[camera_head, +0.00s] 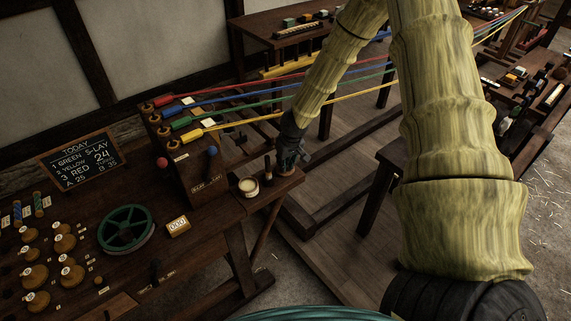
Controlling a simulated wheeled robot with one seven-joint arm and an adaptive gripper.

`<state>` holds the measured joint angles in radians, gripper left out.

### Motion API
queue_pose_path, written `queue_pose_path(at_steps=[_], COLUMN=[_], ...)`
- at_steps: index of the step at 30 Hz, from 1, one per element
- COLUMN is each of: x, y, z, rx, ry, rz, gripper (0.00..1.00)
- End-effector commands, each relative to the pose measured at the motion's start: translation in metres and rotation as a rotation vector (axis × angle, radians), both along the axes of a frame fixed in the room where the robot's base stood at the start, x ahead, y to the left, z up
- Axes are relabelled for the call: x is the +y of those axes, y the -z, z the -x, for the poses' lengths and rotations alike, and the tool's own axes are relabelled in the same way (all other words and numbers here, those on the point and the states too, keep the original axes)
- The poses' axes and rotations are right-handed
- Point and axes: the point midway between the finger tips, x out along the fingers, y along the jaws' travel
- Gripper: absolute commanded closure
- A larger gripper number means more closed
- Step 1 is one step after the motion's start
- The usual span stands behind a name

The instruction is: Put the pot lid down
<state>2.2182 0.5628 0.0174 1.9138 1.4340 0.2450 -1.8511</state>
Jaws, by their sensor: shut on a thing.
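My gripper (288,164) is at the end of my arm, low over the right end of a small wooden shelf (262,199) beside the machine block. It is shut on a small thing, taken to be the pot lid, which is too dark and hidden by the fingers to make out. The pot (248,187) stands on the left of the shelf, with a pale round top that looks uncovered. My gripper is to its right and apart from it. I cannot tell whether the held thing touches the shelf.
A slim brush-like tool (268,168) stands between pot and gripper. Red, blue, green and yellow ropes run from the block (190,165) behind my arm. A green wheel (126,228), a counter (178,226), several wooden knobs and a chalkboard (80,158) occupy the left bench.

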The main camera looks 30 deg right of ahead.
Motion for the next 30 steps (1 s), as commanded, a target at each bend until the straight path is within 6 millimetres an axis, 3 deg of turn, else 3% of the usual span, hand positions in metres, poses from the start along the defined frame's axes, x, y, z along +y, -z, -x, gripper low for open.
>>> queue_pose_path(at_steps=[15,16,19,30], x=[0.0002,0.0002,0.0001,0.0001], y=[0.0096,0.0095,0.0094,0.0073], z=[-0.0001,-0.0002,-0.0002,-0.0004], rx=[0.0,-0.001,-0.001,-0.001], ry=[0.001,0.001,0.001,0.001], rz=[0.0,0.0,0.0,0.0], gripper=[1.0,0.78,0.6,0.6])
